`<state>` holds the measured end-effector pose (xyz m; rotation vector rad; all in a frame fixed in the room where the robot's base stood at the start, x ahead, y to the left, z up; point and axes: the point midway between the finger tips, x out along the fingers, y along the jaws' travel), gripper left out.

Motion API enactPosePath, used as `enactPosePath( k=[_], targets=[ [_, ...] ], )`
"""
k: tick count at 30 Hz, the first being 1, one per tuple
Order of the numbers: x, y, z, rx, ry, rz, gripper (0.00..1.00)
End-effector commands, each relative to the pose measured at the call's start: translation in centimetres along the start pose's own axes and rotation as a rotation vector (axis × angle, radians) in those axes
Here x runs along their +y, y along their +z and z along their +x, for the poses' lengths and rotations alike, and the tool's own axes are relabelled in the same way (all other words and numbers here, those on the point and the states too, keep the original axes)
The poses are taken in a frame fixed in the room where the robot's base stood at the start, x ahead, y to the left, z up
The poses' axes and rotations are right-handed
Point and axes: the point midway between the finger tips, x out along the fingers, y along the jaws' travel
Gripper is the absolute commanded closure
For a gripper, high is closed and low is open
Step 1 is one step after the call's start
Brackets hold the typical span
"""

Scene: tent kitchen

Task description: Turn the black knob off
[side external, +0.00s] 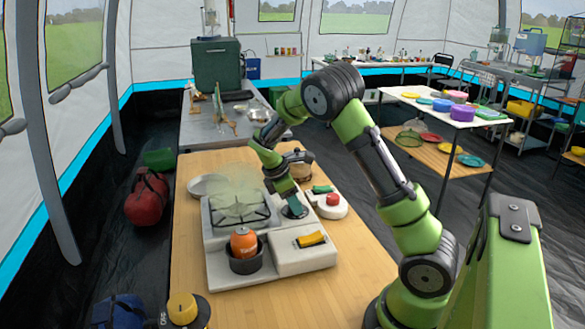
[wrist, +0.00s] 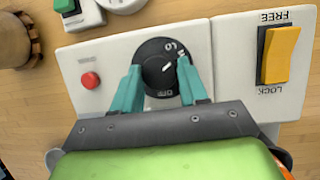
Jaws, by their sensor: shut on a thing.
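The black knob (wrist: 153,60) is round, with white lettering and a short white line, on a pale panel in the wrist view. OFF is at its lower edge in the picture. The white line slants between the fingers, not in line with OFF. My gripper (wrist: 160,65) has its two teal fingers on either side of the knob's middle, shut on it. In the side view my gripper (side external: 292,207) reaches down onto the right part of the stove (side external: 222,277), mostly covering the knob.
An orange FREE/LOCK switch (wrist: 278,54) is right of the knob, and a red button (wrist: 91,80) is left. Haze hangs over the rear burner grate (side external: 238,215).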

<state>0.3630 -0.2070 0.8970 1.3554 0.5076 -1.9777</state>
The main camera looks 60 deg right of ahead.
Motion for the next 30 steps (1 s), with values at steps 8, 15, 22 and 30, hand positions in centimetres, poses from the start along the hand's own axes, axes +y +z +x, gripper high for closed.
enactPosePath(
  k=[8,15,22,30],
  targets=[
    [0.37,-0.04,0.03,-0.013,-0.092,0.229,0.87],
    [0.55,0.05,0.07,-0.027,-0.179,0.441,0.87],
    [0.68,0.08,0.1,-0.038,-0.263,0.643,0.87],
    [0.84,0.24,0.16,-0.053,-0.362,0.88,0.87]
  ],
)
